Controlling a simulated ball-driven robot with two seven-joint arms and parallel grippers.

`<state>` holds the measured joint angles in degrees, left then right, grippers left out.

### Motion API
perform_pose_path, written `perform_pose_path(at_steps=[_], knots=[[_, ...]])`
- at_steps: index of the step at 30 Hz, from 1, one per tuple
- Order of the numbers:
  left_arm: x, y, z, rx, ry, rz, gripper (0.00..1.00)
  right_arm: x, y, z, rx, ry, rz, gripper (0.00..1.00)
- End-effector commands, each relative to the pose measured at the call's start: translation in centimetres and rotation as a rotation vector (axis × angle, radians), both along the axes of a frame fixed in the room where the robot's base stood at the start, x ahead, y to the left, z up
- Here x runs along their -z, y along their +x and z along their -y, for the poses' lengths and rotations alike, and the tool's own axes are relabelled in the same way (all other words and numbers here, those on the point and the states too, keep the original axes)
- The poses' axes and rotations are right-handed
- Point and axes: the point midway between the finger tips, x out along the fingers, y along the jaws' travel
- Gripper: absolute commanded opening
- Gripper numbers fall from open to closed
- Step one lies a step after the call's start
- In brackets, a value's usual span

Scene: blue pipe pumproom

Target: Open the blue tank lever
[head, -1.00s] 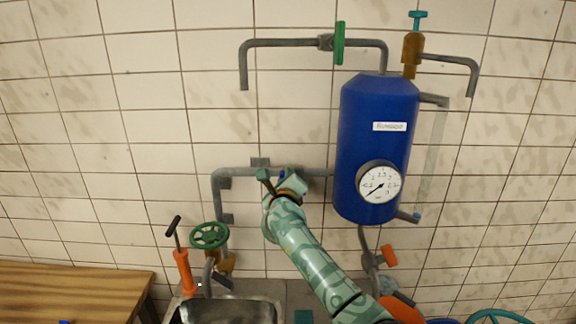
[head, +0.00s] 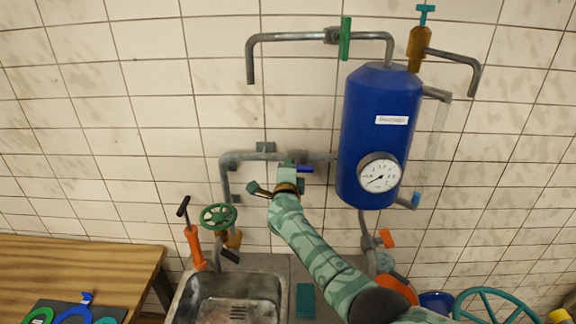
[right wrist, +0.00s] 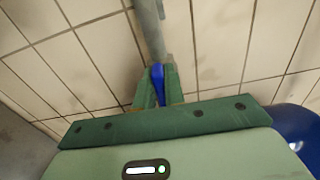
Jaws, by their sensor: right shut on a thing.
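The blue tank (head: 382,120) hangs on the tiled wall, with a white label and a round gauge (head: 380,175) on its front. A grey pipe (head: 246,157) runs left from its lower side. The blue lever (head: 305,169) sits at this pipe and lies about level, its end showing to the right of my right gripper (head: 290,172). In the right wrist view the blue lever (right wrist: 157,76) is between the two green fingers, and my right gripper (right wrist: 157,90) is shut on it. The gripper hides part of the lever and its valve. My left gripper is out of view.
A sink (head: 226,300) stands below, with a green handwheel (head: 219,217) and an orange pump (head: 195,247) behind it. A wooden table (head: 80,270) is at left. An orange-handled valve (head: 385,238) is under the tank. The wall left of the pipe is clear.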

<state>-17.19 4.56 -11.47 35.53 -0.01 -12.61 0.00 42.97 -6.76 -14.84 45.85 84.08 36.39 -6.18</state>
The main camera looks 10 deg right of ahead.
Motion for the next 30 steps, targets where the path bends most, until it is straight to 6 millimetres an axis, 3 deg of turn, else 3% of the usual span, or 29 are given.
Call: perform_pose_path(at_steps=[17, 18, 20, 30], knots=[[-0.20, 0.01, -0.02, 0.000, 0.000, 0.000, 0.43, 0.41, -0.07, -0.01, 0.000, -0.034, -0.015, 0.00], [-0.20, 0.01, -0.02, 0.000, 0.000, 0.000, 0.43, 0.42, -0.07, -0.01, 0.000, -0.034, -0.015, 0.14], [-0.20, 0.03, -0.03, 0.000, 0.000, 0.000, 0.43, 0.41, -0.07, -0.01, 0.000, -0.034, -0.015, 0.31], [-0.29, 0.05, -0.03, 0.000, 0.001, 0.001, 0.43, 0.19, -0.07, -0.05, 0.000, -0.032, -0.011, 0.33]])
